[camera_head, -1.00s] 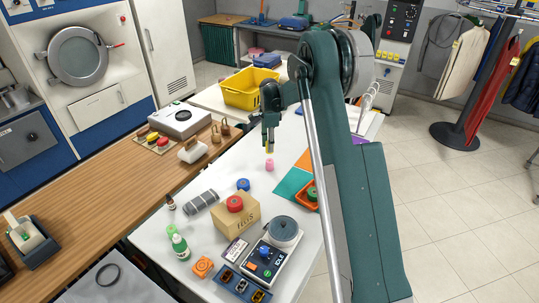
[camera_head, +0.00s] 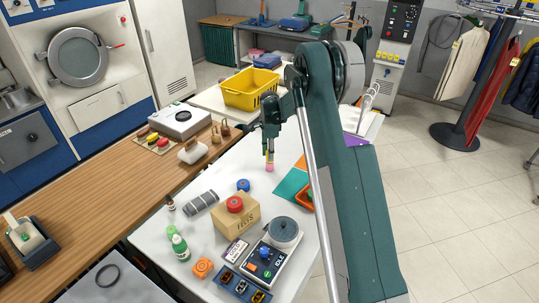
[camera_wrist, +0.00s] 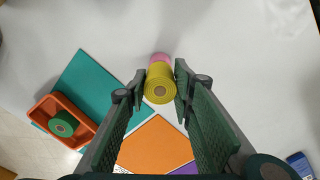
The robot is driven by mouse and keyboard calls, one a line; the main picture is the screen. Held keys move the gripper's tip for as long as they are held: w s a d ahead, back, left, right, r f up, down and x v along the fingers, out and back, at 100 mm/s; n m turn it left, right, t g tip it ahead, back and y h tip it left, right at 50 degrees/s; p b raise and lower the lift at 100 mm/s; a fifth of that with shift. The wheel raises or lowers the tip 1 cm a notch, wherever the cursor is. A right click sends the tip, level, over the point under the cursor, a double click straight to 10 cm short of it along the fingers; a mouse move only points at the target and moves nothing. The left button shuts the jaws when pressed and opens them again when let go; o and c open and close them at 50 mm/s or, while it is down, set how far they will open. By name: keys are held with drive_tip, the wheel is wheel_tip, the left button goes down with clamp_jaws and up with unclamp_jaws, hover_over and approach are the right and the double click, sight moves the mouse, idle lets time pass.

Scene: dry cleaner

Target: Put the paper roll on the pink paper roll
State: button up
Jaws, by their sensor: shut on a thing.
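My gripper (camera_head: 269,150) points down over the white table (camera_head: 225,237). It is shut on a yellow paper roll (camera_wrist: 159,84), which shows between the fingertips in the wrist view. The pink paper roll (camera_head: 269,168) stands on the table right under it. In the wrist view the pink paper roll (camera_wrist: 160,57) shows just beyond the yellow one and is partly hidden by it. I cannot tell whether the two rolls touch.
Teal (camera_wrist: 82,92) and orange (camera_wrist: 157,146) sheets lie beside the rolls. An orange tray (camera_wrist: 48,107) holds a green roll (camera_wrist: 63,124). A cardboard box (camera_head: 236,216) with a red roll on top and a scale (camera_head: 266,262) stand nearer. Bare table surrounds the pink roll's far side.

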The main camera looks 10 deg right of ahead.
drive_tip(key=shift+f, duration=0.2)
drive_tip(key=o, duration=0.9)
drive_tip(key=shift+r, duration=0.1)
wheel_tip(320, 180, up, 12)
drive_tip(key=shift+r, duration=0.1)
idle(0.4)
drive_tip(key=shift+r, duration=0.1)
idle(0.5)
